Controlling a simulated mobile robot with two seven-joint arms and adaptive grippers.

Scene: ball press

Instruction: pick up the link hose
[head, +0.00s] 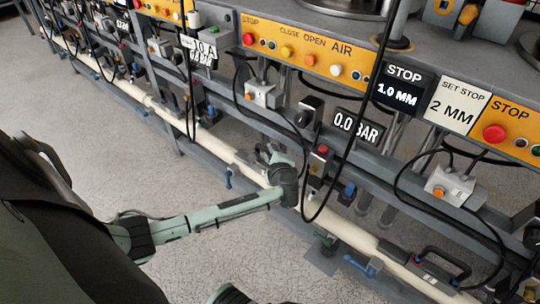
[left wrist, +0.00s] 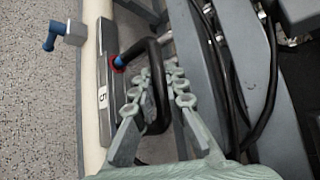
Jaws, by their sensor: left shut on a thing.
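The link hose (left wrist: 157,115) is a short black bent hose in the left wrist view, with a red collar at its upper left end by a grey plate marked 5. My left gripper (left wrist: 158,78) has its pale green fingers on either side of the hose and is shut on it. In the head view my left gripper (head: 272,154) is at the cream pipe under the bench, and the hose there is mostly hidden by it. I cannot tell whether the hose's ends are free of their fittings.
The cream pipe (head: 350,234) runs along the bench's lower rail. Blue-handled valves (head: 228,178) stick out from it. A similar black loop (head: 445,262) sits farther right. Black cables (head: 345,130) hang close to my left gripper. Open floor (head: 150,180) lies in front.

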